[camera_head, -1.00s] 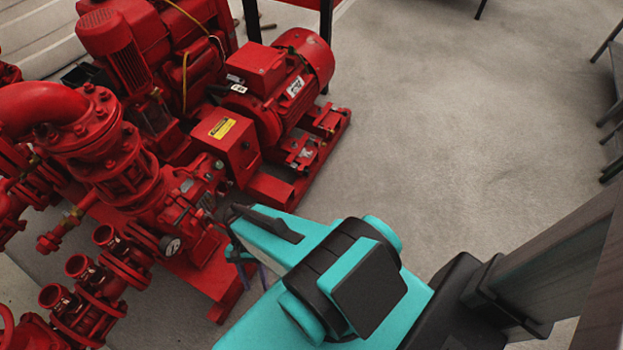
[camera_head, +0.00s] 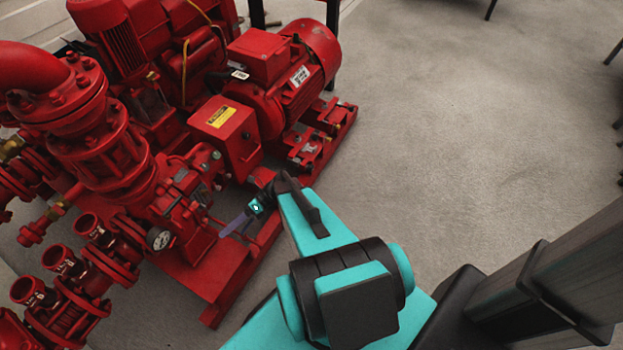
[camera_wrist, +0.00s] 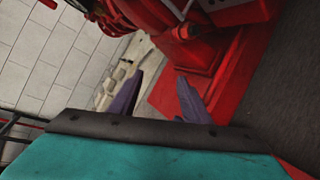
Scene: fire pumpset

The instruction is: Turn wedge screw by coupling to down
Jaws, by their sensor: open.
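The red pumpset stands on a red base frame (camera_head: 222,282). A red box with a yellow label (camera_head: 222,132) sits between the pump (camera_head: 180,205) and the red motor (camera_head: 285,75); any coupling inside it is hidden. I cannot make out the wedge screw for certain in either view. My gripper (camera_head: 237,223) is beside the pump's front side, at the near edge of the base, left of the box's lower end. In the wrist view my gripper (camera_wrist: 157,95) has its two purple fingers apart with nothing between them, pointing toward the red base (camera_wrist: 195,80) and lower pump.
A pressure gauge (camera_head: 159,239) and red flanged pipes (camera_head: 65,262) stand left of my gripper. Small bolted mounts (camera_head: 304,150) sit at the base's right end.

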